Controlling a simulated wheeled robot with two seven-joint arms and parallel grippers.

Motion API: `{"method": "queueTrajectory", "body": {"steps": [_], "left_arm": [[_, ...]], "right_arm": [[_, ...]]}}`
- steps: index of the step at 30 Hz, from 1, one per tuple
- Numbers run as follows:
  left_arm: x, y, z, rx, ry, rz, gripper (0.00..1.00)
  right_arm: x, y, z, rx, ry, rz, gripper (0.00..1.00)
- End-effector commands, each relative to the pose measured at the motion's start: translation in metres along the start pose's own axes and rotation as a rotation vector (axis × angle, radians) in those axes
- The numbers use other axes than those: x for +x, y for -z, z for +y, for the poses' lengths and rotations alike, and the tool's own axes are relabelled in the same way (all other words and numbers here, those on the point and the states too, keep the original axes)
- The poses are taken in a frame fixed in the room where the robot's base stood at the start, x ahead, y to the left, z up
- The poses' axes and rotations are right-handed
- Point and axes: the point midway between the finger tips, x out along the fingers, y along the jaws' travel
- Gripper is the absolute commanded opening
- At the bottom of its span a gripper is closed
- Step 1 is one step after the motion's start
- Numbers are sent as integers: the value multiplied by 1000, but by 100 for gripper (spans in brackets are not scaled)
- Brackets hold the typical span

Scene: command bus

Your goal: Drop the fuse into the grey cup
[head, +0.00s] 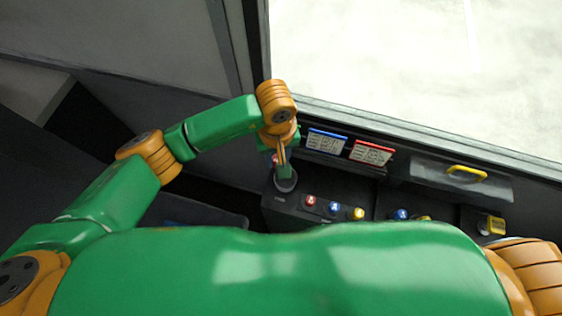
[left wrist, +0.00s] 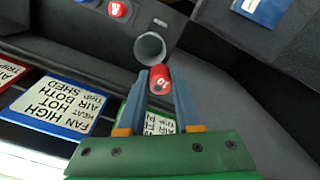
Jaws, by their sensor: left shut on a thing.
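The fuse (left wrist: 161,79) is a small red piece with a white mark on its end. My left gripper (left wrist: 165,85) is shut on it, one finger on each side. The grey cup (left wrist: 150,47) is just beyond the fingertips in the left wrist view, its round opening showing. The fuse appears close to the cup's rim, and I cannot tell whether they touch. In the head view my left gripper (head: 281,160) points down over the cup (head: 286,181) at the console's left end. The right gripper is not in view.
The console has red (head: 311,200), blue (head: 333,208) and yellow (head: 358,213) buttons right of the cup. A blue-edged card (head: 327,141) and a red-edged card (head: 372,152) stand behind. A yellow handle (head: 467,172) is farther right, below the window.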

Motion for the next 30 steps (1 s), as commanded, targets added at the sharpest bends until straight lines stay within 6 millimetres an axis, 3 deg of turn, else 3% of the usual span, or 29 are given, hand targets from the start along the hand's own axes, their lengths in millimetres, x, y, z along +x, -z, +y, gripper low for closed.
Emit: {"method": "queueTrajectory", "body": {"steps": [3,9,20,21,24,30], "left_arm": [[25,-1,0,-2,1,-3,0],[53,0,0,-2,1,-2,0],[58,0,0,1,0,0,0],[58,0,0,1,0,0,38],[58,0,0,1,0,0,65],[58,0,0,1,0,0,68]], "right_arm": [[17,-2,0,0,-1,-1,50],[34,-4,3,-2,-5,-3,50],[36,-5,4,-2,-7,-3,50],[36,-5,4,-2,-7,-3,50],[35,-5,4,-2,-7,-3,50],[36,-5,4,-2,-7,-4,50]]}}
